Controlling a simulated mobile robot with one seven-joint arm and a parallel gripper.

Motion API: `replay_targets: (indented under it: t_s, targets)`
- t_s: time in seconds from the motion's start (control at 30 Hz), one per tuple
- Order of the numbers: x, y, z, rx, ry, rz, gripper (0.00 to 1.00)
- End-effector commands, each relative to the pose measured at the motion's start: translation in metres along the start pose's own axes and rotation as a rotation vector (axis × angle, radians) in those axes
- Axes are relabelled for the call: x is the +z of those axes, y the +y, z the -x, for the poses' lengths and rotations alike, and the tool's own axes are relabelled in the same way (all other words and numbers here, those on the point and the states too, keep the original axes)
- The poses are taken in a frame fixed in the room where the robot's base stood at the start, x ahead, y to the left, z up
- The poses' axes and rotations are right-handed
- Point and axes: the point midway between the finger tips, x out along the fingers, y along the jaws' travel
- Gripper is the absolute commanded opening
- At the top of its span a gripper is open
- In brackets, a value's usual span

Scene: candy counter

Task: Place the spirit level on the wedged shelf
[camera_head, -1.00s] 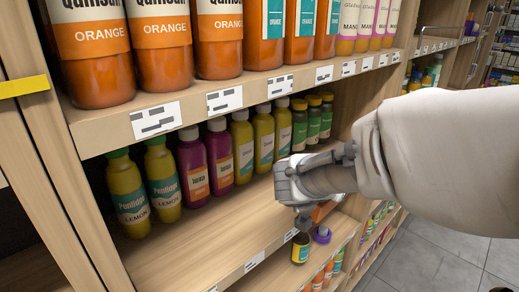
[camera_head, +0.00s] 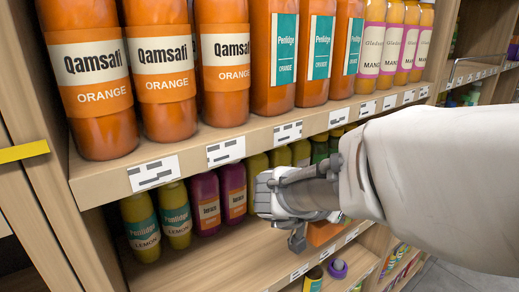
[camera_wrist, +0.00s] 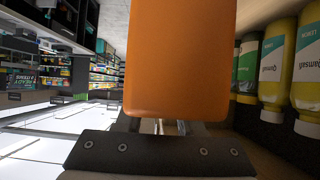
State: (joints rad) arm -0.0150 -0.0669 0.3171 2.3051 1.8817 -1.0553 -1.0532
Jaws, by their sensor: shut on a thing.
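My gripper (camera_head: 297,240) is in front of the lower bottle shelf (camera_head: 190,268), below the front edge of the upper shelf. It is shut on a smooth orange block (camera_wrist: 180,60), which fills the middle of the wrist view. The orange block also shows partly below the gripper in the head view (camera_head: 322,233). No vial or marking shows on it, so I cannot tell for sure that it is the spirit level. The fingertips are mostly hidden behind the block. I cannot tell which shelf is wedged.
Large orange bottles (camera_head: 160,85) line the upper shelf (camera_head: 120,178). Yellow-green bottles (camera_head: 142,225) and purple bottles (camera_head: 206,205) stand at the back of the lower shelf, with bare board before them. A purple-topped item (camera_head: 338,269) sits lower down. A yellow strip (camera_head: 22,152) marks the left upright.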

Motion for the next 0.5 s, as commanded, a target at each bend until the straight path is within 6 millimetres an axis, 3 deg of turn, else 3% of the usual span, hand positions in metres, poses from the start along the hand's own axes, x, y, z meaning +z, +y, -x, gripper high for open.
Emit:
replay_targets:
  t_s: [0.3, 0.5]
  targets:
    - [0.035, -0.055, -0.007, -0.001, -0.002, 0.002, 0.0]
    - [0.05, -0.079, -0.01, -0.001, 0.0, 0.0, 0.0]
